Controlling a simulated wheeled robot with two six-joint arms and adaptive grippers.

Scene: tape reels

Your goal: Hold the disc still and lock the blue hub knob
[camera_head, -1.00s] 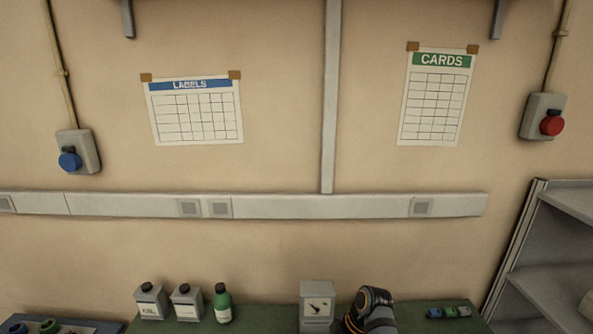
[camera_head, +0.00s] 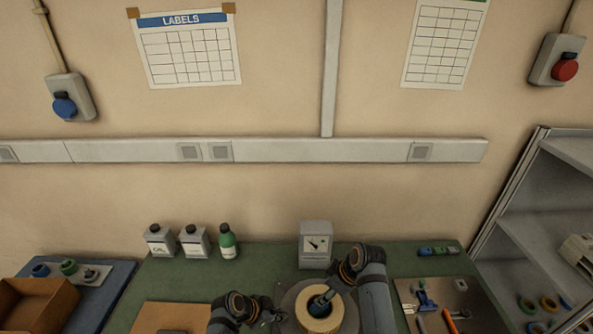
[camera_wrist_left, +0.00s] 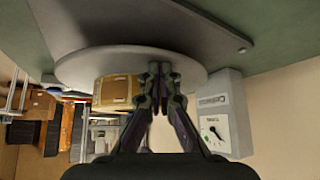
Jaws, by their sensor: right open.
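The grey disc (camera_head: 290,301) lies flat on the green bench with a tan tape roll (camera_head: 338,320) on it. In the left wrist view the disc (camera_wrist_left: 215,65) and part of the roll (camera_wrist_left: 117,93) show upside down. My left gripper (camera_head: 279,313) is at the disc's left side. Its fingertips (camera_wrist_left: 160,68) are close together over the disc; I cannot tell whether they hold anything. My right gripper (camera_head: 318,304) comes down over the roll's centre and is open. Its fingers and the blue hub knob are not clear there; the arm hides much of that area.
A gauge box (camera_head: 315,246) stands behind the disc. Bottles (camera_head: 227,242) stand back left. A tool board (camera_head: 447,303) lies right of the right arm, and a brown board (camera_head: 172,316) is front left. A cardboard box (camera_head: 33,301) is far left.

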